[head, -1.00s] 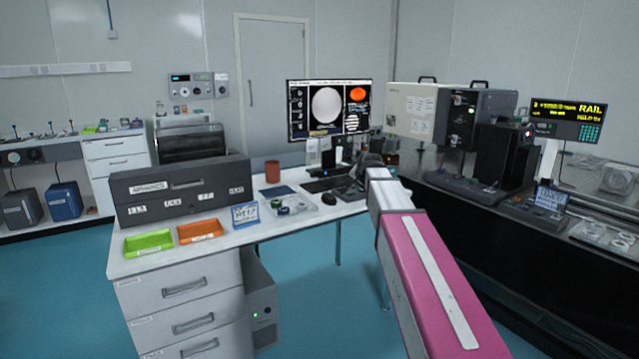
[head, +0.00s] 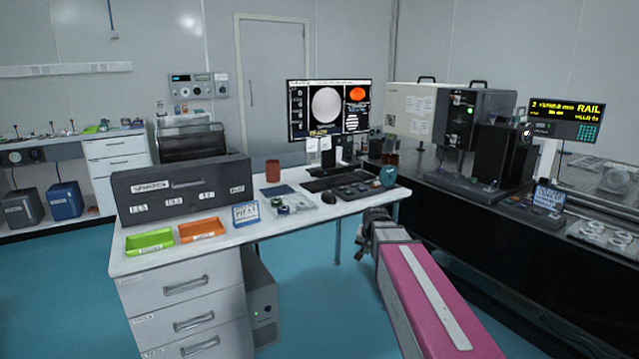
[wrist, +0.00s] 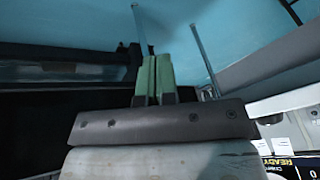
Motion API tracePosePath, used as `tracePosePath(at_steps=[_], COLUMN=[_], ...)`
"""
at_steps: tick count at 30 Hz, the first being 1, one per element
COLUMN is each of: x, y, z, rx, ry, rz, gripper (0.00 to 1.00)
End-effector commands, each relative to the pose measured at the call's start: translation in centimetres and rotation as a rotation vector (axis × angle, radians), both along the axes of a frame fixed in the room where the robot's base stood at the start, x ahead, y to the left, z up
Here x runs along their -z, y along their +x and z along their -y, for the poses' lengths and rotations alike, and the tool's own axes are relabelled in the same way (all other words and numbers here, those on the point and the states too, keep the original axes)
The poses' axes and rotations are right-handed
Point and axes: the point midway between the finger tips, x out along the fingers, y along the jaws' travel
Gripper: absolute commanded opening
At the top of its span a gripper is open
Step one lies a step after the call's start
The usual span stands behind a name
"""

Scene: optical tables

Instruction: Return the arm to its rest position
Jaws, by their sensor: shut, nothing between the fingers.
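My arm (head: 425,290), a pink link with a pale stripe, reaches forward from the lower right of the head view. Its grey wrist end (head: 380,226) is low, in front of the desk's right end and over the blue floor. The fingers cannot be made out in the head view. In the wrist view my gripper (wrist: 155,72) shows two green fingers side by side, shut with nothing between them. Blue floor lies beyond the fingertips.
The white desk (head: 215,255) carries a grey case (head: 180,193), green tray (head: 149,242), orange tray (head: 200,229) and a teal round object (head: 387,176). The dark optical table (head: 450,220) stands at right. Blue floor (head: 315,300) between them looks open.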

Motion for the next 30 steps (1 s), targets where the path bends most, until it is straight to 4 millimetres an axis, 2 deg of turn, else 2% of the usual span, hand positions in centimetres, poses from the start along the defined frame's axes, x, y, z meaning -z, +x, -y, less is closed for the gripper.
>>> tracePosePath(at_steps=[1, 6, 9, 13, 18, 30], x=[1.9, 7.1, 9.3, 11.2, 12.2, 12.3], y=[-2.8, -9.9, -13.6, -17.2, -19.1, -19.2], z=[0.2, 0.9, 1.2, 1.5, 1.7, 1.7], rx=[-0.031, -0.156, -0.225, -0.291, -0.332, -0.336], ry=[-0.018, -0.070, -0.089, -0.104, -0.110, -0.110], rz=[-0.047, -0.193, -0.270, -0.343, -0.385, -0.388], gripper=[0.00, 0.00, 0.00, 0.00, 0.00, 0.00])
